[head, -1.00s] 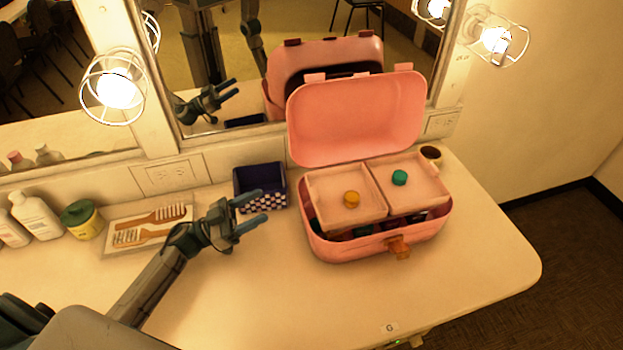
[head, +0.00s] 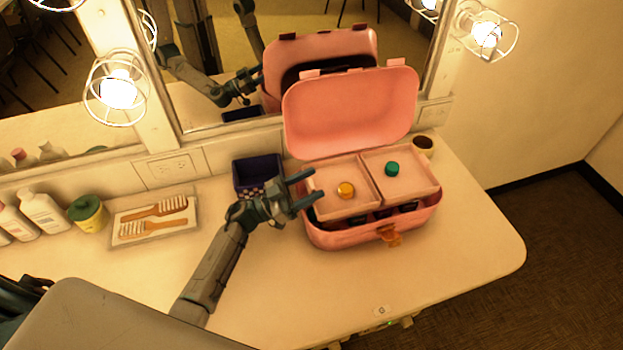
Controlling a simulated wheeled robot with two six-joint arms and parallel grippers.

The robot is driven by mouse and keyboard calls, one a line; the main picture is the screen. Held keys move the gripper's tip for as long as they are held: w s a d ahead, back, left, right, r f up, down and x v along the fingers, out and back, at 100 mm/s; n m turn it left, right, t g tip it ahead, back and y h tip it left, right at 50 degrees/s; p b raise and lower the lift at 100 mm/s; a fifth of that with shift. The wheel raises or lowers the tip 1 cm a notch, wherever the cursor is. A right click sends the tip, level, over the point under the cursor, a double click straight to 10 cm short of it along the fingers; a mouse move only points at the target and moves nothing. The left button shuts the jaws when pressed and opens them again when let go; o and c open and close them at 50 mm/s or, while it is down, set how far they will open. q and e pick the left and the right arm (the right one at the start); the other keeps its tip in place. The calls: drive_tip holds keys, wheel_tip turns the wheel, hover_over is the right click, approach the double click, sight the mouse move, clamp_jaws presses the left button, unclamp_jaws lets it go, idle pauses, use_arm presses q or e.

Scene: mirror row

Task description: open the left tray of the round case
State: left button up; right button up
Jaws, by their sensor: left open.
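The pink round case (head: 340,237) stands on the counter with its lid (head: 352,112) raised against the mirror. Inside are two pale pink trays side by side. The left tray (head: 328,204) has a yellow-orange knob (head: 345,190); the right tray (head: 420,184) has a green knob (head: 392,169). Dark items show in the case below the trays' front edges. My left gripper (head: 312,187) is open and empty, with its fingers pointing right at the left edge of the left tray, short of the yellow knob. Whether the fingers touch the tray I cannot tell. My right gripper is not in view.
A dark blue box (head: 257,172) stands behind my left gripper. A tray with two combs (head: 155,218), a green-lidded jar (head: 88,213) and white bottles (head: 41,212) are at left. A brown cup (head: 423,146) stands right of the case. The front counter is clear.

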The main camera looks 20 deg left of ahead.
use_arm(q)
drive_tip(key=shift+w+d+r, duration=0.15)
drive_tip(key=shift+w+d, duration=0.05)
drive_tip(key=shift+d, duration=0.15)
drive_tip(key=shift+c, duration=0.2)
clamp_jaws()
drive_tip(key=s+a, duration=0.5)
drive_tip(key=a, duration=0.3)
drive_tip(key=shift+s+p, duration=0.2)
drive_tip(key=shift+p, duration=0.25)
drive_tip(key=shift+a, duration=0.1)
drive_tip(key=shift+o, duration=0.2)
unclamp_jaws()
